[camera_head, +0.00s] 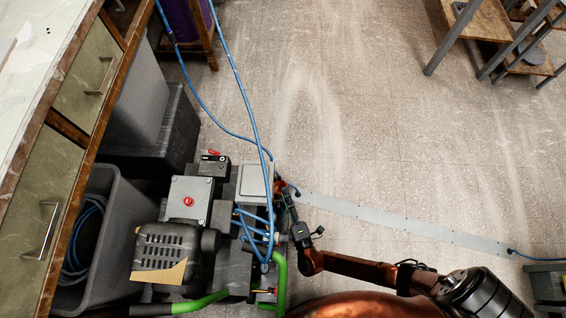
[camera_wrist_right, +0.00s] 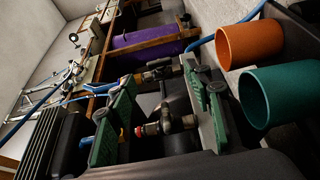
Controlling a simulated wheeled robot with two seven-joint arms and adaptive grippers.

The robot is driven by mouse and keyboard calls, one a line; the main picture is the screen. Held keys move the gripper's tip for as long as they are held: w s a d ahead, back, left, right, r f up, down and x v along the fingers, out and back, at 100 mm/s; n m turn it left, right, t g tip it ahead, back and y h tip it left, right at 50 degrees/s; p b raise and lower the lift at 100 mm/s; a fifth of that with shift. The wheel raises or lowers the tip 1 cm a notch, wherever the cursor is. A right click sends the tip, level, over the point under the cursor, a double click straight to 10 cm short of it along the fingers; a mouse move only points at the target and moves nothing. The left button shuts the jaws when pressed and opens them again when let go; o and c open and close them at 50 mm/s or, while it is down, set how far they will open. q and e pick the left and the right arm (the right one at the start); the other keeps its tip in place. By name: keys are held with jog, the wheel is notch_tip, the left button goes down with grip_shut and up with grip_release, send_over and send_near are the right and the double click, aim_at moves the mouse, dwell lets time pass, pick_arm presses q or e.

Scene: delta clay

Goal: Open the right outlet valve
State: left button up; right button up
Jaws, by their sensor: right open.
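The compressor (camera_head: 190,202) stands on the floor, a grey machine with a red button and a green tube handle. A valve fitting with a red part (camera_head: 280,187) sits at its right side, partly hidden by my gripper and hoses. My right gripper (camera_head: 289,203) is beside it, fingers open. In the right wrist view a dark metal fitting (camera_wrist_right: 172,122) with a red and brass end shows between the green-padded fingers (camera_wrist_right: 160,108); I cannot tell whether they touch it. A second red-handled fitting (camera_head: 264,291) is lower on the machine. My left gripper is out of view.
Blue hoses (camera_head: 240,85) run over the compressor. A grey bin (camera_head: 100,235) and a cabinet (camera_head: 60,160) stand at left. A flat grey strip (camera_head: 400,222) crosses the floor at right. Orange (camera_wrist_right: 250,45) and teal (camera_wrist_right: 268,95) cylinders show in the wrist view. The upper middle floor is clear.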

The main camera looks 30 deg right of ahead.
jog(key=v, duration=0.7)
jog(key=shift+s, duration=0.3)
